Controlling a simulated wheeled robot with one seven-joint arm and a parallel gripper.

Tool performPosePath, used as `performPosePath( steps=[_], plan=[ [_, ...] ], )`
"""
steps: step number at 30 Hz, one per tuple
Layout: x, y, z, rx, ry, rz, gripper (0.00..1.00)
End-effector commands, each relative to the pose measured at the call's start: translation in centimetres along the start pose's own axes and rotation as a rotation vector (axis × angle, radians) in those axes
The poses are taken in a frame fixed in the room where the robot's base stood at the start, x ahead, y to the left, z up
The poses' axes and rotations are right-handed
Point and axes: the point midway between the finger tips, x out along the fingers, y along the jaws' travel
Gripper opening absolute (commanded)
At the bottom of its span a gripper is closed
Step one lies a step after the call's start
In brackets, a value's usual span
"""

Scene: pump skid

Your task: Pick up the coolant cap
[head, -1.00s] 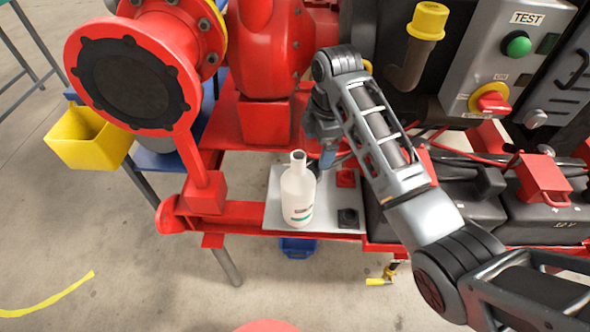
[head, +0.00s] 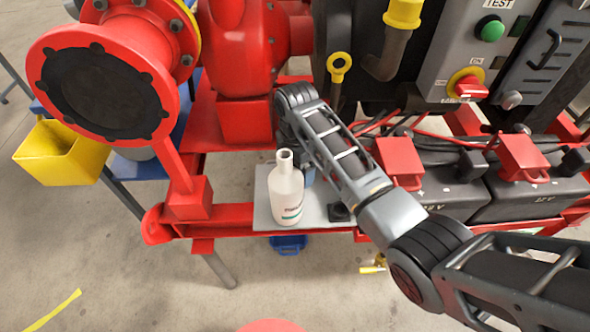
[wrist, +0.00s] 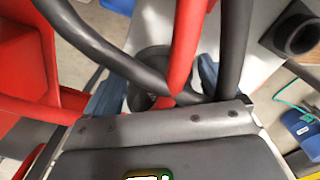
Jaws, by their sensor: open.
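A dark round thing (wrist: 142,92), possibly the coolant cap, shows between the fingers in the wrist view. Cables cover much of it, so I cannot be sure. My gripper (wrist: 158,85) is open, with its blue fingers on either side of this thing; I cannot tell whether they touch it. In the head view my gripper (head: 308,176) is low over the pale plate (head: 262,208), just behind and right of a white bottle (head: 287,195) with an open neck. My arm and the bottle hide most of the gripper and what lies under it there.
A black block with a round opening (wrist: 300,35) sits on the plate; it also shows in the head view (head: 340,212). Black and red cables (wrist: 188,45) cross close over the gripper. Batteries (head: 440,190) stand at right, the red pump (head: 240,50) behind. A blue object (head: 288,244) lies below.

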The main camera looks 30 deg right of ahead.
Motion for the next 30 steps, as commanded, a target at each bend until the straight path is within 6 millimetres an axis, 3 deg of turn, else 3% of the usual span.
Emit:
performPosePath(
  steps=[8,25,30],
  plan=[
    [0.32,0.01,-0.01,0.000,0.000,0.001,0.90],
    [0.29,0.01,-0.02,0.000,0.000,0.001,0.36],
    [0.26,0.03,-0.01,0.001,0.000,0.001,0.36]
  ],
)
